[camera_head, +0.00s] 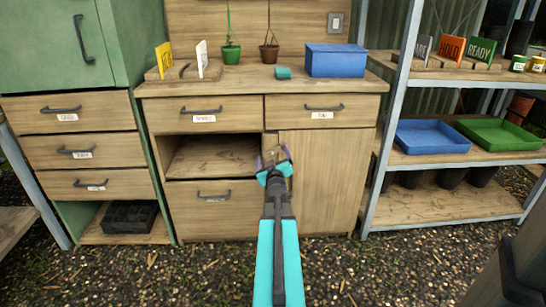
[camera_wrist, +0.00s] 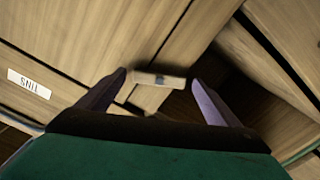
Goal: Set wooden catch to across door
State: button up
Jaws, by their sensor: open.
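The wooden catch (camera_wrist: 157,79) is a small pale block on the cabinet front, at a slant to the seam beside it. It lies between my fingertips in the wrist view; I cannot tell whether they touch it or how far it overlaps the door. The plain wooden door (camera_head: 328,185) looks closed in the head view, right of my gripper. The door also fills the upper left of the wrist view (camera_wrist: 85,35). My gripper (camera_head: 274,157) is open at the door's upper left edge. It hides the catch area in the head view.
An open compartment (camera_head: 212,158) is left of my gripper, above a drawer (camera_head: 212,207). Two drawers lie above, under the worktop (camera_head: 240,84), which carries a blue box (camera_head: 336,61) and small pots. A metal-framed shelf (camera_head: 390,120) stands at the right, a green cabinet (camera_head: 70,45) at the left.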

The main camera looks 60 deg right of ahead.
jog(key=c, duration=1)
jog(key=shift+c, duration=0.2)
jog(key=shift+r+p, duration=0.1)
jog(key=shift+p, duration=0.35)
jog(key=m+p, duration=0.3)
jog(key=p, duration=0.1)
jog(key=shift+w+m, duration=0.1)
jog(key=shift+m, duration=0.2)
jog(key=shift+m+p, duration=0.55)
jog(key=shift+m, duration=0.25)
jog(key=o, duration=1)
